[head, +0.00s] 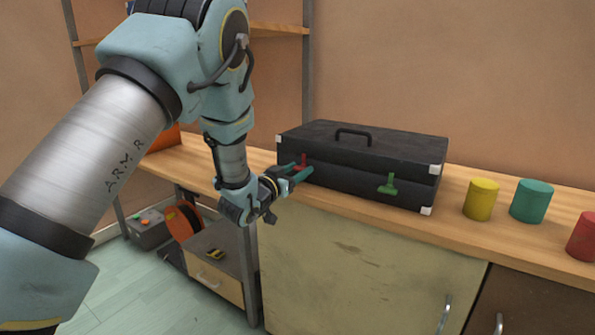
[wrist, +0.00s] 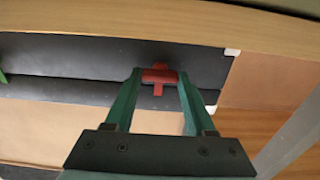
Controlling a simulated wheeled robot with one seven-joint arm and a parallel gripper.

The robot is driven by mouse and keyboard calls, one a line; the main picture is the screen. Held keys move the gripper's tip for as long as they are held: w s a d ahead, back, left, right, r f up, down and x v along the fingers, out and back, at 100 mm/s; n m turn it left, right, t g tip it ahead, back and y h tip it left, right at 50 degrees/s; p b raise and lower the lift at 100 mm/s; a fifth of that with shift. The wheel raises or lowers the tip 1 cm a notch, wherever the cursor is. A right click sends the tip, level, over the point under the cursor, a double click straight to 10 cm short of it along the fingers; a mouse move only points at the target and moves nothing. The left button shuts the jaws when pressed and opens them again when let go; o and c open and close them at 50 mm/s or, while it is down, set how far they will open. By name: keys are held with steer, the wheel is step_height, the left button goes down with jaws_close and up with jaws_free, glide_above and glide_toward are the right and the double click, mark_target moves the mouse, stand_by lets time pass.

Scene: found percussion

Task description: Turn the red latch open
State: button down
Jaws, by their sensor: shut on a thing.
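The red latch (head: 303,160) is on the front of a black case (head: 362,150), near its left end. In the wrist view the red latch (wrist: 160,77) sits between the two green fingertips, its wide bar across the gap and a narrow tab above and below. My gripper (head: 301,170) reaches the case front from the left and is shut on the red latch. The gripper (wrist: 159,76) also shows in the wrist view. A green latch (head: 387,184) is on the case front, further right. Part of the red latch is hidden by the fingers in the head view.
The case lies on a wooden counter (head: 455,232), its handle (head: 353,135) on top. A yellow cylinder (head: 481,199), a teal cylinder (head: 531,200) and a red cylinder (head: 582,238) stand to its right. Cabinet doors (head: 360,270) are below. An orange object (head: 165,138) is behind my arm.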

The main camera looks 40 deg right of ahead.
steer(key=shift+n, duration=0.3)
steer(key=n, duration=0.3)
steer(key=shift+w+n+b, duration=0.15)
steer(key=shift+n+b, duration=0.15)
steer(key=shift+b, duration=0.1)
steer(key=n, duration=0.5)
steer(key=shift+w, duration=0.1)
steer(key=n, duration=0.4)
steer(key=shift+f+n, duration=0.1)
steer(key=shift+n, duration=0.3)
steer(key=shift+n+p, duration=0.5)
steer(key=shift+n, duration=1.4)
steer(key=shift+f, duration=0.1)
steer(key=shift+c, duration=1.2)
jaws_free()
